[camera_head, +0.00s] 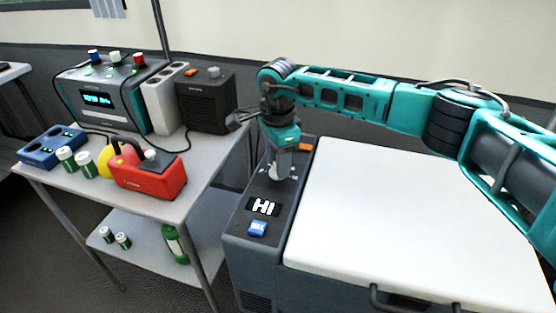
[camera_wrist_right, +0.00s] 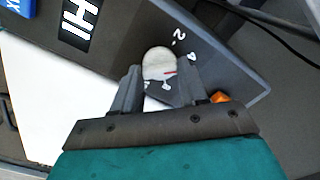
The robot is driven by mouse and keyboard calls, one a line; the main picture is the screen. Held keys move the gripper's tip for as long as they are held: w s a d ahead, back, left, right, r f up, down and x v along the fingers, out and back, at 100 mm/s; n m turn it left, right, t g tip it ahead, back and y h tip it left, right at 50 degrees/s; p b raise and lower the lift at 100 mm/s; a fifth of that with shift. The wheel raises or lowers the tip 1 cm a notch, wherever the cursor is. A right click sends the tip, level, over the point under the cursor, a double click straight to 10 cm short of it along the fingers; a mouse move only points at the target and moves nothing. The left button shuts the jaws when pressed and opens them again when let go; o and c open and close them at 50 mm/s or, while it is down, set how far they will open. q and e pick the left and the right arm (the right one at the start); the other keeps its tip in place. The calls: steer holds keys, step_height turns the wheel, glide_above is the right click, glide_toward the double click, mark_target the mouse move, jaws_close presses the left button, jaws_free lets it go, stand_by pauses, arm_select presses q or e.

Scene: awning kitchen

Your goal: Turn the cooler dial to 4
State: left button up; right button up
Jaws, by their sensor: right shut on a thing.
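The cooler (camera_head: 252,235) is a dark grey chest with a white lid (camera_head: 400,225). Its dial (camera_wrist_right: 157,62) is a round pale knob with a red mark, on the dark panel left of the lid. My right gripper (camera_head: 279,168) reaches down onto the panel from above. In the right wrist view its two fingers (camera_wrist_right: 158,76) are shut on the dial, one on each side. The red mark is on the dial's right side; white numerals, including a 2 and a 4, show around it, some partly hidden. The panel display (camera_head: 263,206) reads HI. My left gripper is out of view.
At left, a grey table (camera_head: 215,165) holds a power station (camera_head: 115,95), a black speaker-like box (camera_head: 205,100), a red device (camera_head: 147,172) and cans.

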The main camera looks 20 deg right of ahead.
stand_by(0.3)
steer(key=o, duration=1.1)
steer(key=shift+c, duration=0.2)
step_height(320, 180, up, 13)
steer(key=p, duration=0.2)
